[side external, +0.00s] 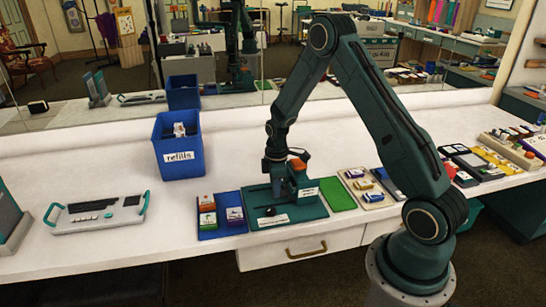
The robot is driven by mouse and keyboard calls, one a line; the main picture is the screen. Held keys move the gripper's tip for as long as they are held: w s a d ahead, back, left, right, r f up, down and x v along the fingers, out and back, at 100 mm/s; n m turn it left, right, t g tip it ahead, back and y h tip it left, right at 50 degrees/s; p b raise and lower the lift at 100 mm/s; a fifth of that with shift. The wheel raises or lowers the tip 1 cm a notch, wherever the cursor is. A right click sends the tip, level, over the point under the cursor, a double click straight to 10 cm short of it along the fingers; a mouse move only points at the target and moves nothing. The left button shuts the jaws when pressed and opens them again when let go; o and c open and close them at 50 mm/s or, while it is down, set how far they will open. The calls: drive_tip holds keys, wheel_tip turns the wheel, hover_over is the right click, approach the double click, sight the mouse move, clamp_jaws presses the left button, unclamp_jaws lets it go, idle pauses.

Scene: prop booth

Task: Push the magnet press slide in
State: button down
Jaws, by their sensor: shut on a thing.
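The magnet press (298,181) is a dark teal block with an orange top on a flat teal base plate (312,210). It stands near the front edge of the white table. My gripper (277,196) reaches down over the left part of the plate, close against the press. It is shut on a small part there, which looks like the press slide, but the fingers and the part blend together in dark teal. How far the slide sits in the press cannot be made out. A small black piece (270,211) lies on the plate in front of my gripper.
Left of the press is a blue tray (220,232) with small boxes. Behind it stands a blue refills bin (178,160). Right are a green pad (338,194) and a tray (364,184) of small items. A grey handled panel (101,214) lies far left. A mirror runs behind.

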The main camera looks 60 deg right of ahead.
drive_tip(key=shift+s+d, duration=0.2)
drive_tip(key=c, duration=1.3)
unclamp_jaws()
drive_tip(key=shift+r, duration=0.1)
drive_tip(key=shift+w+r, duration=0.1)
drive_tip(key=shift+r, duration=0.35)
wheel_tip(320, 180, up, 13)
drive_tip(key=shift+f, duration=0.15)
